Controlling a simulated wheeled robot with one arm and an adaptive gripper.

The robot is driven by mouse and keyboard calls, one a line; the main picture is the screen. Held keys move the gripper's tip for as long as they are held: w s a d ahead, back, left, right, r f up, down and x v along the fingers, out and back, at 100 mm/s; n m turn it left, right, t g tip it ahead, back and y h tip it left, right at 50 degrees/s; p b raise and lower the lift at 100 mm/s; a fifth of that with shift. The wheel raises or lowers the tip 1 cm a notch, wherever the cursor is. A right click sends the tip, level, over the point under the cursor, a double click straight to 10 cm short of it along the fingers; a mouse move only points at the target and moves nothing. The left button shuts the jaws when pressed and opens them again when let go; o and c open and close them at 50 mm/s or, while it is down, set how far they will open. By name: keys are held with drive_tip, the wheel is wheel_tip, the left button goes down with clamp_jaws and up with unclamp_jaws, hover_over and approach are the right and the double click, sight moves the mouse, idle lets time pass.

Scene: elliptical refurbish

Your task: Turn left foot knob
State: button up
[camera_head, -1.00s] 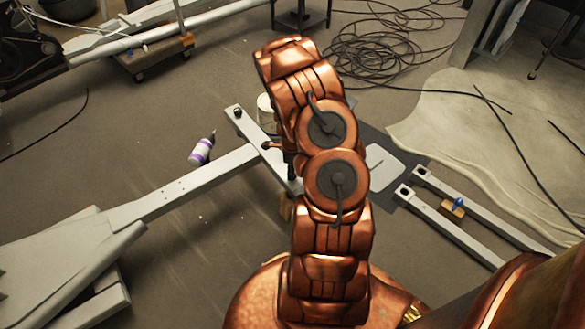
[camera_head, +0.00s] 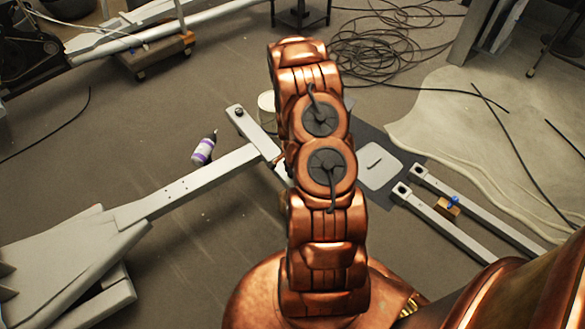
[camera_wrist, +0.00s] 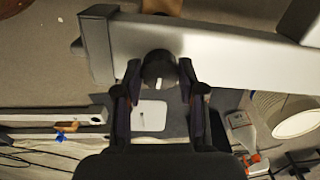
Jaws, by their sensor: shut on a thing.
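The grey foot crossbar (camera_head: 252,128) lies at the end of a long grey beam. A dark knob (camera_head: 239,112) shows on its far end in the head view. In the wrist view the bar (camera_wrist: 215,48) runs across the top, and another round black knob (camera_wrist: 159,70) with a small white mark sits near its dark-capped end. My gripper (camera_wrist: 160,82) has one finger on each side of this knob and is shut on it. In the head view my arm hides the gripper and this near end of the bar.
A white bottle with a purple label (camera_head: 203,150) lies left of the bar. A pale bucket (camera_head: 266,106) stands just beyond it. A dark mat with a white panel (camera_head: 380,172) and two grey rails (camera_head: 455,231) lie to the right. Coiled cables (camera_head: 385,55) lie behind.

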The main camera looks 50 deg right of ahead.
drive_tip(key=n+p, duration=0.1)
drive_tip(key=n, duration=0.5)
drive_tip(key=shift+r+n+p, duration=0.1)
drive_tip(key=shift+n+p, duration=0.2)
drive_tip(key=shift+p, duration=0.1)
idle(0.4)
drive_tip(key=o, duration=1.1)
drive_tip(key=shift+o, duration=0.2)
wheel_tip(320, 180, up, 12)
idle(0.6)
